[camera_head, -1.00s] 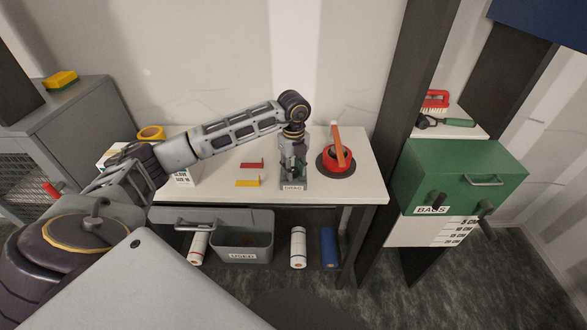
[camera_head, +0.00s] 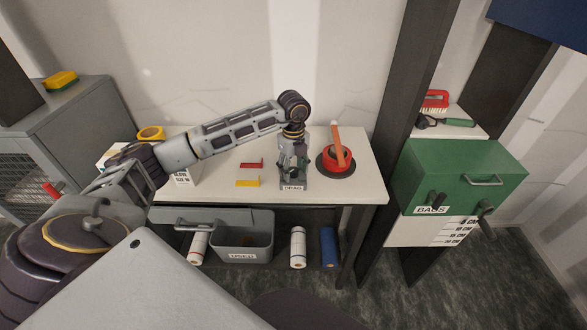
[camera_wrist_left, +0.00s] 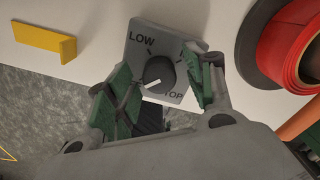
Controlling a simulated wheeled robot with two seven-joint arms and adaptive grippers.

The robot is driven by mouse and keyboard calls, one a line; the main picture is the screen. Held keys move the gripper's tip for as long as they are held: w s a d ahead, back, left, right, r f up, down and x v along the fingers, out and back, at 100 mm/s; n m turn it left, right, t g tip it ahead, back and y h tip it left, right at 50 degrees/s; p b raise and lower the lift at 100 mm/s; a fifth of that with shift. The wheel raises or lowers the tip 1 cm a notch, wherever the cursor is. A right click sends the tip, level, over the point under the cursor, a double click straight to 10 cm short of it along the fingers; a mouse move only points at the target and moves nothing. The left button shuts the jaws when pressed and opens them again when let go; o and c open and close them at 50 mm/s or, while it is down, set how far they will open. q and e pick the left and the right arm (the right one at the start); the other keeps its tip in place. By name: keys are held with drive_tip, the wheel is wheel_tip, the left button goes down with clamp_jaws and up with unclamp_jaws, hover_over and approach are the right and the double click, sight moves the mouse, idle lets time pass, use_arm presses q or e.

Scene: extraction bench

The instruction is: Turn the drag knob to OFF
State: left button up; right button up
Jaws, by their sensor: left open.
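The drag knob (camera_wrist_left: 159,73) is a dark round knob with a white pointer line, on a grey plate (camera_wrist_left: 145,40) with the words LOW and TOP readable. The pointer line is toward the lower left in the left wrist view. My left gripper (camera_wrist_left: 164,82) is open, its green-padded fingers on either side of the knob with gaps visible. In the head view my left gripper (camera_head: 292,165) points down over the unit with the DRAG label (camera_head: 293,187) and hides the knob. My right gripper is not in view.
A red roll (camera_head: 337,158) with an orange handle-like stick stands close to the right of the drag unit. Red and yellow pieces (camera_head: 248,183) lie to its left. A green box (camera_head: 458,175) labelled BASS and a dark post (camera_head: 388,130) are at the right.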

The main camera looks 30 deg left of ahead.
sight(293, 170)
use_arm(q)
wheel_tip(293, 170, up, 12)
idle(0.9)
idle(0.5)
